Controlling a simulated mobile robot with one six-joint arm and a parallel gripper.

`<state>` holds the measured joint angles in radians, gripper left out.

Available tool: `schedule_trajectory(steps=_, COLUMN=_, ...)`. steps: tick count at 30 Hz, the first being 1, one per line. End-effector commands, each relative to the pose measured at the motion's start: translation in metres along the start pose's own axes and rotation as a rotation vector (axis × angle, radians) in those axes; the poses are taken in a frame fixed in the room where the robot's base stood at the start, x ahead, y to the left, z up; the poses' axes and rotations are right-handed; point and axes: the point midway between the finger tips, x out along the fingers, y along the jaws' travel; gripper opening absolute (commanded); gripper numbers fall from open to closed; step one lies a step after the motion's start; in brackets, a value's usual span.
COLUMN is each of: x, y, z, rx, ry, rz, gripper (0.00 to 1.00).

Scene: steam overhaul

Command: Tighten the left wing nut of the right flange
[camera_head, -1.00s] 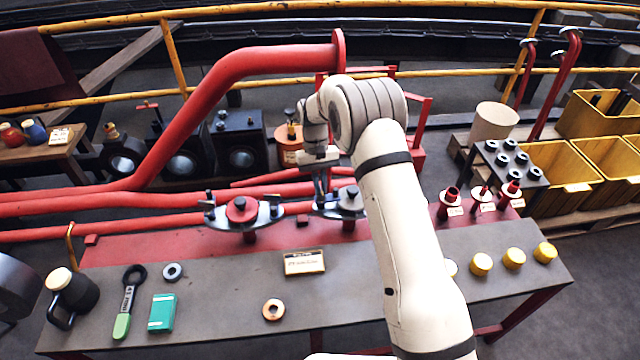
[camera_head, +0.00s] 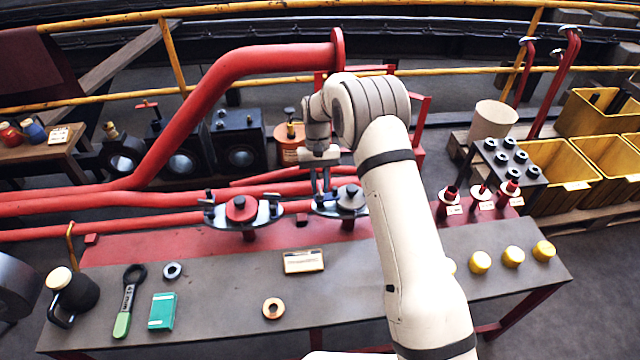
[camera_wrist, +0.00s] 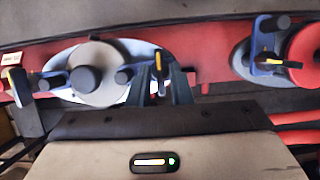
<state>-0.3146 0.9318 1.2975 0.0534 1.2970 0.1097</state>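The right flange (camera_head: 349,201) has a grey middle and pale oval plate. In the wrist view, it stands left of centre (camera_wrist: 97,74). Its left wing nut, blue with a yellow mark, shows in the wrist view (camera_wrist: 159,64) on the flange's right side. My gripper (camera_head: 320,190) points down over that side of the flange. In the wrist view, my gripper's two dark fingers (camera_wrist: 161,84) are apart, with the wing nut seen between their tips. I cannot tell whether they touch it. The other wing nut (camera_wrist: 18,86) shows at the far left. My arm partly hides the flange in the head view.
The bench (camera_head: 220,290) holds a label block (camera_head: 304,262), a ring (camera_head: 273,309), a green-handled wrench (camera_head: 127,300) and several yellow caps. Red fittings stand right of my arm.

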Motion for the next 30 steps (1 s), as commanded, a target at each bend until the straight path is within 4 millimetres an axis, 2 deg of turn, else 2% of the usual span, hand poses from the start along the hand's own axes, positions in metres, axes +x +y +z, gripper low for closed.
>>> schedule_trajectory(steps=4, x=0.001, y=0.000, z=0.000, rx=-0.001, ry=-0.003, rz=0.001, gripper=0.29)
schedule_trajectory(steps=12, x=-0.002, y=0.000, z=0.000, rx=-0.001, ry=-0.003, rz=0.001, gripper=0.29)
schedule_trajectory(steps=14, x=-0.008, y=0.000, z=0.000, rx=-0.001, ry=-0.001, rz=0.001, gripper=0.29)
schedule_trajectory(steps=24, x=-0.063, y=0.000, z=-0.001, rx=-0.001, ry=-0.001, rz=0.000, gripper=0.29)
schedule_trajectory(steps=30, x=-0.076, y=0.000, z=0.000, rx=-0.001, ry=-0.004, rz=0.001, gripper=0.29)
